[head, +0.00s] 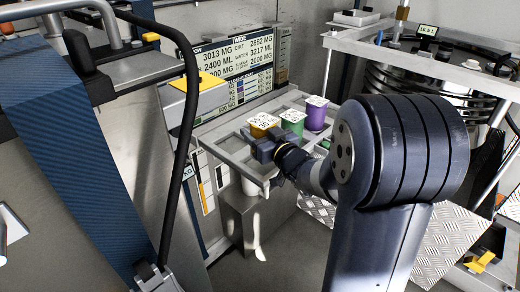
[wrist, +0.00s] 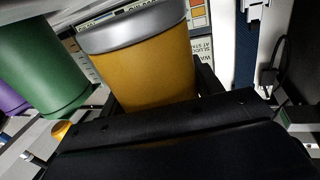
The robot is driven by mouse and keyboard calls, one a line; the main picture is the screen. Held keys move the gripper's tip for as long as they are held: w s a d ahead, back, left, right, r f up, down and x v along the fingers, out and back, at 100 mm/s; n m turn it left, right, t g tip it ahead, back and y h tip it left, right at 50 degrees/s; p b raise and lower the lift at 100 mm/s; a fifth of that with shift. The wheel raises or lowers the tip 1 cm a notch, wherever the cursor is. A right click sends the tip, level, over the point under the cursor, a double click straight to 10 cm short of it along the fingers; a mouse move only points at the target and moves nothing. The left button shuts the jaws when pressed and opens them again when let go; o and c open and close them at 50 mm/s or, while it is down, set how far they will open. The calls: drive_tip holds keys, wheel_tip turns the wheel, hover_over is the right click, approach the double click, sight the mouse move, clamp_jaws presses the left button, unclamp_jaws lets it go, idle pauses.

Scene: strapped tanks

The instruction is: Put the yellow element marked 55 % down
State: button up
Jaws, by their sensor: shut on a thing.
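The yellow element (head: 263,122) has a white marked top, too small to read, in the head view. It stands roughly upright at the grey slotted rack (head: 232,148). In the wrist view the yellow element (wrist: 145,65) fills the upper middle, with a grey band at one end. My gripper (head: 264,148) is shut on it from the near side. The dark gripper body (wrist: 165,108) covers its lower part in the wrist view. I cannot tell whether the element rests in a rack slot or hangs just above it.
A green element (head: 293,120) and a purple element (head: 316,112) stand in the rack to the right. An empty-looking rack opening lies left of the yellow one. A display board (head: 235,65) rises behind. A black handrail (head: 190,110) and blue panel (head: 75,140) stand left.

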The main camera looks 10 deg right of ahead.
drive_tip(key=shift+f+b, duration=0.65)
drive_tip(key=shift+f, duration=1.15)
drive_tip(key=shift+f, duration=0.2)
drive_tip(key=o, duration=1.4)
drive_tip(key=shift+s+r, duration=0.1)
drive_tip(key=shift+r, duration=0.1)
drive_tip(key=p+v, duration=0.1)
drive_tip(key=v, duration=1.1)
